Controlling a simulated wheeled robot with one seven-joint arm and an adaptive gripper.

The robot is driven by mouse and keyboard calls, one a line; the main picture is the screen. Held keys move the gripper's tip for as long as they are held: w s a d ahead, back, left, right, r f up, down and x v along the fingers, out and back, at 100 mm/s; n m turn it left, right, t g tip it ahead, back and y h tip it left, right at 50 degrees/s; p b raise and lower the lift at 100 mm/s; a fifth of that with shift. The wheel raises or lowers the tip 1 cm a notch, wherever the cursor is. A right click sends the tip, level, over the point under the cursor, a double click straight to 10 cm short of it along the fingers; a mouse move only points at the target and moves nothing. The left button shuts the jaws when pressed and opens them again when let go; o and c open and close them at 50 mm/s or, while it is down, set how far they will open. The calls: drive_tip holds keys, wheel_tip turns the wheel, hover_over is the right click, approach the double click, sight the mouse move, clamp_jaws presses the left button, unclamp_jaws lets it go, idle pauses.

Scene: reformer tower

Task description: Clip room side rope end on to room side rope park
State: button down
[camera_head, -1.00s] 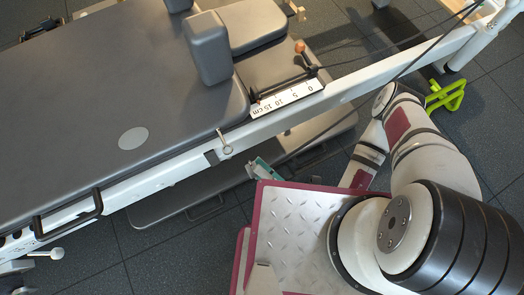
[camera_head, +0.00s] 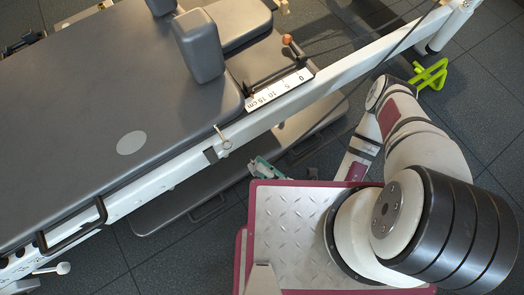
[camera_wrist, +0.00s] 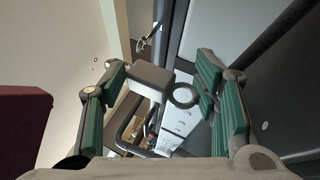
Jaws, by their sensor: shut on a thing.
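My gripper (camera_wrist: 160,88) has green pads, one finger on each side of the wrist view. A grey block with a dark ring (camera_wrist: 183,95) spans the space between the fingers. It looks like the held rope end, though its contact with the pads is hard to see. In the head view, my gripper (camera_head: 264,168) is small and partly hidden beside the white rail. A dark rope (camera_head: 408,40) runs down from the upper right towards my arm. A metal eye pin (camera_head: 224,137) stands on the rail to the gripper's upper left. I cannot tell whether it is the rope park.
The grey padded carriage (camera_head: 90,100) fills the left, with a shoulder block (camera_head: 197,45) standing on it. The white rail (camera_head: 340,75) runs diagonally past my gripper. A black handle (camera_head: 75,228) juts from it. A lime-green object (camera_head: 431,75) lies at the right.

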drive_tip(key=shift+a, duration=0.1)
drive_tip(key=x, duration=0.3)
drive_tip(key=shift+w+a+f, duration=0.15)
drive_tip(key=shift+w+a, duration=0.15)
drive_tip(key=shift+a, duration=0.1)
drive_tip(key=shift+w+a, duration=0.3)
drive_tip(key=shift+a, duration=0.25)
idle(0.3)
drive_tip(key=shift+w+a, duration=0.2)
drive_tip(key=shift+a, duration=0.1)
drive_tip(key=shift+w+a, duration=0.25)
drive_tip(key=shift+a, duration=0.2)
drive_tip(key=shift+f, duration=0.4)
idle(0.5)
drive_tip(key=shift+c, duration=1)
unclamp_jaws()
